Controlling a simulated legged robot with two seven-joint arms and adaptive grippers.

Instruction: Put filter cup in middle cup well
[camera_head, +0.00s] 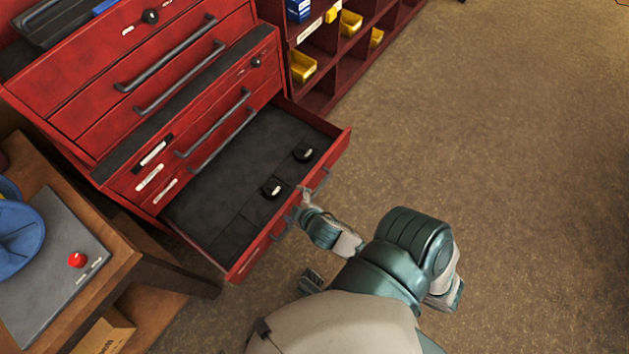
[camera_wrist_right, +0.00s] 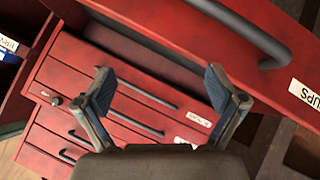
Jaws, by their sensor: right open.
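Two small black cups with white marks sit in the open drawer of a red tool chest. One black cup (camera_head: 272,187) is near the middle of the drawer's front part; the other black cup (camera_head: 304,152) is farther right. Faint square outlines mark the dark drawer floor (camera_head: 215,190); I cannot tell how either cup sits in its well. My right gripper (camera_head: 304,199) is at the drawer's front, close to a drawer handle. In the right wrist view, its fingers (camera_wrist_right: 166,92) are spread with nothing between them. My left gripper is not clearly in view.
The drawer's red front (camera_head: 250,262) carries dark handles; in the wrist view, a handle (camera_wrist_right: 235,30) and a label ending "UPS" (camera_wrist_right: 305,93) are close by. A wooden bench (camera_head: 150,262) with a red button (camera_head: 77,260) stands left. Floor at right is clear.

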